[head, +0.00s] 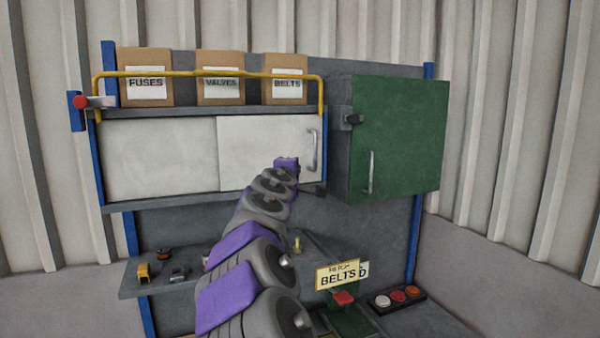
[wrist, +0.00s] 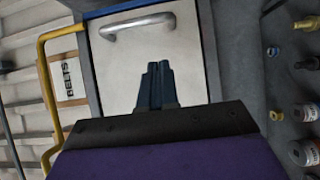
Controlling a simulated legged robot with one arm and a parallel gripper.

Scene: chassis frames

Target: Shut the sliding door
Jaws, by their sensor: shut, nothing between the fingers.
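The white sliding door (head: 262,152) covers the right half of the upper cabinet's front. It has an upright metal handle (head: 313,150) near its right edge. A pale panel (head: 160,157) fills the left half, beside the door. My gripper (head: 316,189) is in front of the door's lower right part, below the handle. In the wrist view, my gripper's dark fingers (wrist: 158,70) are together and empty, pointing at the white door face. The handle (wrist: 138,26) lies beyond the fingertips, apart from them. I cannot tell whether the tips touch the door.
A green cabinet (head: 400,140) with its own handle juts out right of the door. A yellow rail (head: 210,73) runs above, before cardboard boxes labelled FUSES (head: 146,95), VALVES and BELTS. A lower shelf (head: 130,290) holds small parts. A button panel (head: 398,300) sits lower right.

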